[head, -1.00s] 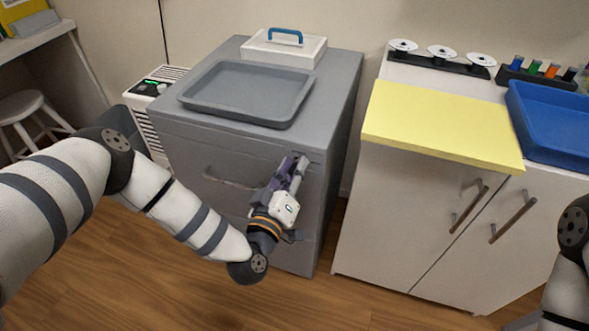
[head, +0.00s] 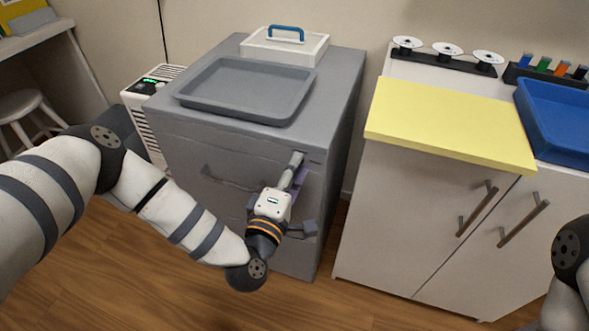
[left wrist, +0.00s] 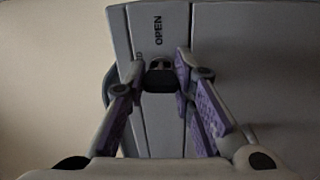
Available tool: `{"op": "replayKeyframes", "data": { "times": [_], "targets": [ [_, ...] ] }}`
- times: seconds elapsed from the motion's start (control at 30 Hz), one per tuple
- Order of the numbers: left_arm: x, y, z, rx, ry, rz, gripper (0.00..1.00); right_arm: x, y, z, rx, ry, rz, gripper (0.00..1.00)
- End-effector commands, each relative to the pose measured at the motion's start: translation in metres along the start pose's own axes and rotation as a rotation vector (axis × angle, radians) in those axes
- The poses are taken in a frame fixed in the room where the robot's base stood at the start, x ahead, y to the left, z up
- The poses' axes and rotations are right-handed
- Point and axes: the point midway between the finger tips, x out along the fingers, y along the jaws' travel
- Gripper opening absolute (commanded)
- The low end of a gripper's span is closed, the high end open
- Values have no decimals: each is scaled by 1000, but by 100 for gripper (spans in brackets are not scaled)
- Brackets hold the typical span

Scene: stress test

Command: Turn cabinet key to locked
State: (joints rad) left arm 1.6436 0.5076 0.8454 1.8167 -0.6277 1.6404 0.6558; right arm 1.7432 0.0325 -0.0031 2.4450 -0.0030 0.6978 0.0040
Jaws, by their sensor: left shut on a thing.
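The grey cabinet (head: 215,150) stands in front of me with a drawer handle (head: 228,180) on its face. My left gripper (head: 297,166) reaches the upper right of that face. In the left wrist view its purple-padded fingers (left wrist: 162,77) are closed around the dark key head (left wrist: 159,79), which sits at the cabinet front. A printed "OPEN" label (left wrist: 158,31) is beside the key, reading sideways. A second label (left wrist: 138,57) is mostly hidden. The key is hidden by the gripper in the head view. My right gripper is out of view.
A grey tray (head: 183,92) and a white box with a blue handle (head: 286,46) are on the cabinet top. A white cupboard with a yellow top (head: 450,120) stands to the right, across a narrow gap. A heater (head: 150,85) stands at left.

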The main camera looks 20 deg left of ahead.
Motion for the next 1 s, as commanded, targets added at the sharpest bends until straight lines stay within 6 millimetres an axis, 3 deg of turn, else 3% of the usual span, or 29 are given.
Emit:
{"op": "replayKeyframes", "data": {
  "times": [0.73, 0.77, 0.8, 0.83, 1.0],
  "targets": [
    [0, 0, 1, -73, 0, -2, 0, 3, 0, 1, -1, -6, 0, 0],
    [0, 0, 1, -73, 0, -2, 30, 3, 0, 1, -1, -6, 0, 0],
    [0, 0, 1, -73, 0, -2, 39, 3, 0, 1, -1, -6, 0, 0],
    [0, 0, 1, -73, 0, -2, 44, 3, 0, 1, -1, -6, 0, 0],
    [0, 0, 0, -72, 1, -1, 44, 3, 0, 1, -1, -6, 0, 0]
  ]
}}
